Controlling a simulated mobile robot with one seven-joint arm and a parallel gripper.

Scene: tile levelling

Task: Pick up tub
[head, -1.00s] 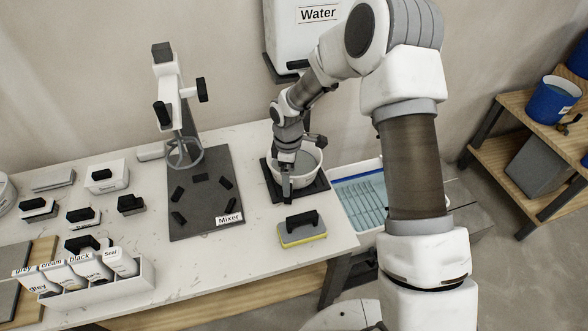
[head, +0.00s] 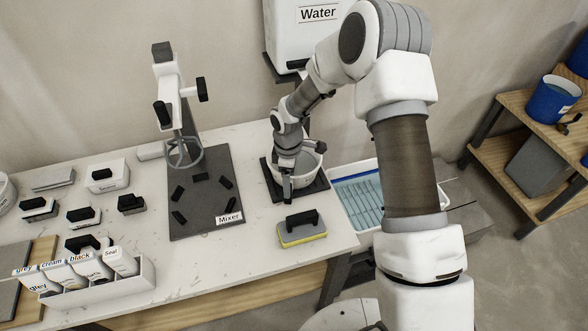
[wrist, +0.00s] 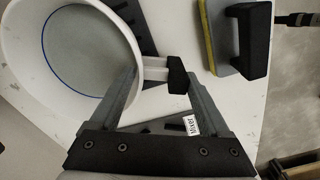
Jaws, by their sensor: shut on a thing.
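The tub (head: 312,167) is a round white tub at the dark pad under the water dispenser in the head view. It is partly hidden by my gripper and wrist. In the wrist view the tub (wrist: 75,50) fills the upper left, with grey contents and a blue line around its inner wall. Its short white handle with a black end (wrist: 177,75) lies between my fingertips. My gripper (wrist: 164,76) is shut on this handle; it also shows at the tub's front in the head view (head: 288,190). I cannot tell whether the tub is clear of the pad.
A yellow-edged sponge float (head: 302,230) lies in front of the tub. The mixer (head: 178,110) with its dark base stands to the left. A water-filled tray (head: 340,166) is to the right. The white dispenser (head: 290,40) hangs above.

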